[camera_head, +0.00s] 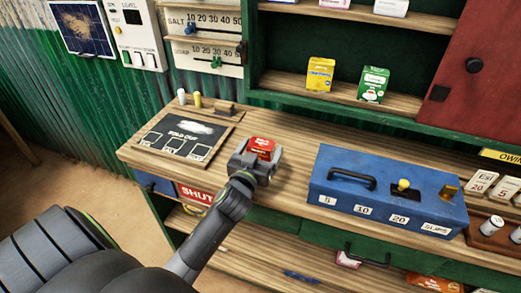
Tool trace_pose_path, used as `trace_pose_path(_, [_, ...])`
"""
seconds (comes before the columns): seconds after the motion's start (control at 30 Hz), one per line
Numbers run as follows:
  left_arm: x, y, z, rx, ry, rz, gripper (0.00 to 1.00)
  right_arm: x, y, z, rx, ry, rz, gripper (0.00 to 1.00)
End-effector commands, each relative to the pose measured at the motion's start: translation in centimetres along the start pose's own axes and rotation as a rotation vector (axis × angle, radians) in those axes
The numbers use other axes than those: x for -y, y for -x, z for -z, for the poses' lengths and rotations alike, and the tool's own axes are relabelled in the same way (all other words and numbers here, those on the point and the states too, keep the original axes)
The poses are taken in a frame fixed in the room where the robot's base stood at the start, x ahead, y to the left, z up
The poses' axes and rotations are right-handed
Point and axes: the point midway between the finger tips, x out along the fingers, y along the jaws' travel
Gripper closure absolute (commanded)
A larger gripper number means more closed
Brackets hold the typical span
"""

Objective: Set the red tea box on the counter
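The red tea box (262,146) is small, with a white label, and shows at the middle of the wooden counter (298,138). My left gripper (258,155) reaches in from the lower left with its grey fingers on either side of the box, shut on it. The gripper hides the box's lower part. The box is over the counter, close to its surface; I cannot tell whether its base touches the wood. My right gripper is not in view.
A blue cash box (385,193) stands right of the gripper. A chalkboard (183,136) lies to the left. Yellow (319,74) and green (373,84) tea boxes stand on the shelf behind. A red door (476,75) hangs at upper right. Bare counter lies behind the gripper.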

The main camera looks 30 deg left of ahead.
Motion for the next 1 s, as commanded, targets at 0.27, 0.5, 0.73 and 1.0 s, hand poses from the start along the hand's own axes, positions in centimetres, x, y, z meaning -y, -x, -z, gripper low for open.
trace_pose_path(0.27, [0.0, 0.0, 0.1, 0.000, 0.000, 0.000, 0.13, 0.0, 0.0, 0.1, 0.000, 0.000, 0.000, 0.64])
trace_pose_path(0.5, [0.0, 1.3, 0.2, 0.001, 0.003, 0.000, 0.13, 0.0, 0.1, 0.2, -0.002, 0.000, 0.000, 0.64])
trace_pose_path(0.73, [0.0, 6.1, 0.1, 0.002, 0.003, 0.001, 0.13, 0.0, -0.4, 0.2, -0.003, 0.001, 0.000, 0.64])
trace_pose_path(1.0, [0.0, 10.6, 0.2, 0.001, 0.003, 0.000, 0.13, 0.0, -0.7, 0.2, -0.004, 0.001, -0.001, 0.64])
